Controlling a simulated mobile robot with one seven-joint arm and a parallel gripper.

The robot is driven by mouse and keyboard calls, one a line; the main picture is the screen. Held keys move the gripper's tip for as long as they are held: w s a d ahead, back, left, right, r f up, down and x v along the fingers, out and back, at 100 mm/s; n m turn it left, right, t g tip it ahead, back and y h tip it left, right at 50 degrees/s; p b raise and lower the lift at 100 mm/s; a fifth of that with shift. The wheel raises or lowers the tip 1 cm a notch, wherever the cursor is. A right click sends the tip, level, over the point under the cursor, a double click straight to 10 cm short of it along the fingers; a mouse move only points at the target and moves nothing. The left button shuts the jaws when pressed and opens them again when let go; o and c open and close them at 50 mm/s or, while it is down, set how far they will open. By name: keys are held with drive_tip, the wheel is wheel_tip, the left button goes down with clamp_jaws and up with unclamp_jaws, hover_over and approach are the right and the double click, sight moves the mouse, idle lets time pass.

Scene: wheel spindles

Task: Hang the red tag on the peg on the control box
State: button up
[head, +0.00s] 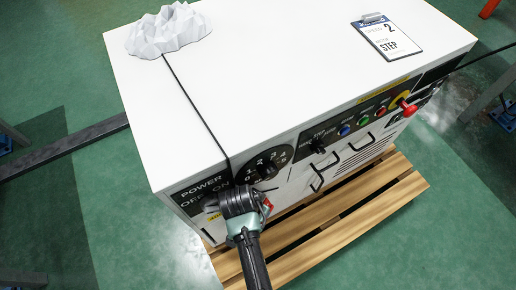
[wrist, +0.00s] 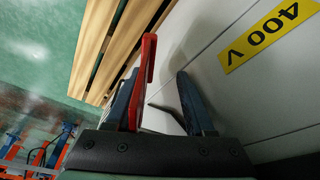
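The white control box (head: 240,70) stands with its dial panel facing the front. My gripper (head: 262,203) is at the lower left of its front face, below the numbered dial (head: 264,166). In the wrist view my gripper (wrist: 160,104) has its two fingers clearly apart. The red tag (wrist: 148,62) shows nearly edge-on between them, close against the left finger, with a gap to the right finger. A small red part of it shows in the head view (head: 268,205). A thin dark rod, perhaps the peg (wrist: 166,112), shows between the fingers; whether the tag touches it I cannot tell.
A wooden pallet (head: 330,217) lies under the box. Black handles (head: 318,178), coloured buttons and a red knob (head: 408,108) are right of my gripper. A clipboard (head: 388,38) and a crumpled white lump (head: 168,30) lie on top. A yellow 400 V label (wrist: 272,36) is nearby.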

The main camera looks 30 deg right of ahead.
drive_tip(key=p+v, duration=0.5)
drive_tip(key=v, duration=0.8)
